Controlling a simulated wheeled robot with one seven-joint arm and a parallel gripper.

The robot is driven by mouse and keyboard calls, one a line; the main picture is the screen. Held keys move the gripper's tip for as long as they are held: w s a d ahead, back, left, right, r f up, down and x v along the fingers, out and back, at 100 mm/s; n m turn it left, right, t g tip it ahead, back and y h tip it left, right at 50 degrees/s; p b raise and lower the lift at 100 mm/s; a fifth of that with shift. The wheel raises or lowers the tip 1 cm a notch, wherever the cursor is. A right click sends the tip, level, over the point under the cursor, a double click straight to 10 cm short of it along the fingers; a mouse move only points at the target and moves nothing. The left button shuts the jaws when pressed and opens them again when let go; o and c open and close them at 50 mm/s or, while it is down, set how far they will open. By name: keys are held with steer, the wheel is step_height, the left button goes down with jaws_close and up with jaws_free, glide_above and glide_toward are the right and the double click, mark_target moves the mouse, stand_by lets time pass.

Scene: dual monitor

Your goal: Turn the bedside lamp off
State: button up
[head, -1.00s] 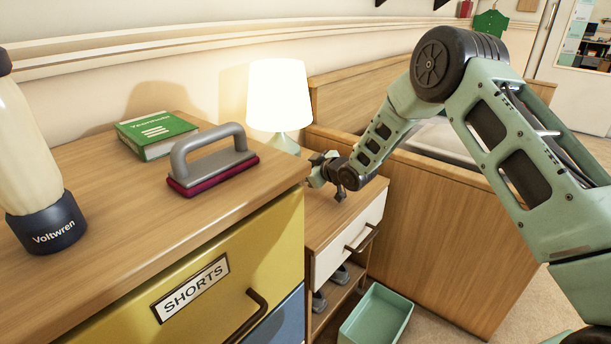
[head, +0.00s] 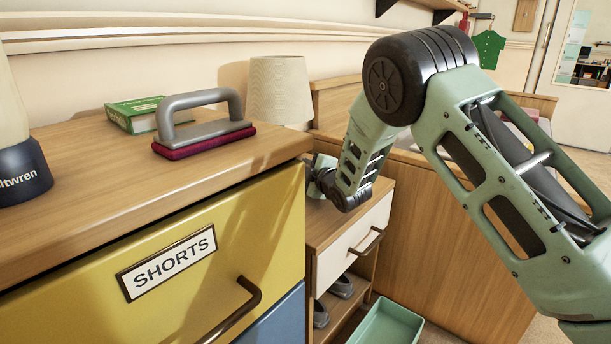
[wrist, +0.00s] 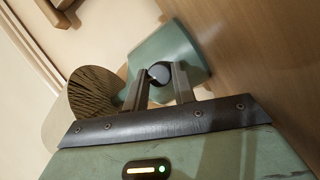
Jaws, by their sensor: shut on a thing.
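The bedside lamp stands on the nightstand, and its beige shade (head: 280,90) is unlit in the head view. Its base is mostly hidden there behind the dresser top. In the wrist view the tilted picture shows the unlit shade (wrist: 95,92) and the green lamp base (wrist: 178,45). A dark round knob (wrist: 160,73) on the base sits between the two fingertips. My gripper (wrist: 159,82) is shut on this knob. In the head view my gripper (head: 318,178) is low beside the lamp, partly hidden by the dresser edge.
The nightstand (head: 350,240) has a white drawer. A green bin (head: 390,325) is on the floor. A wooden bed frame (head: 440,250) stands to the right.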

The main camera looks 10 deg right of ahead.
steer(key=shift+n+b, duration=0.3)
steer(key=shift+n, duration=0.2)
steer(key=o, duration=1)
steer(key=shift+s, duration=0.1)
steer(key=p+v, duration=0.1)
steer(key=v, duration=0.4)
steer(key=p+v, duration=0.1)
steer(key=v, duration=0.5)
steer(key=p+v, duration=0.2)
steer(key=v, duration=0.4)
steer(key=shift+s+f, duration=0.15)
steer(key=shift+f, duration=0.25)
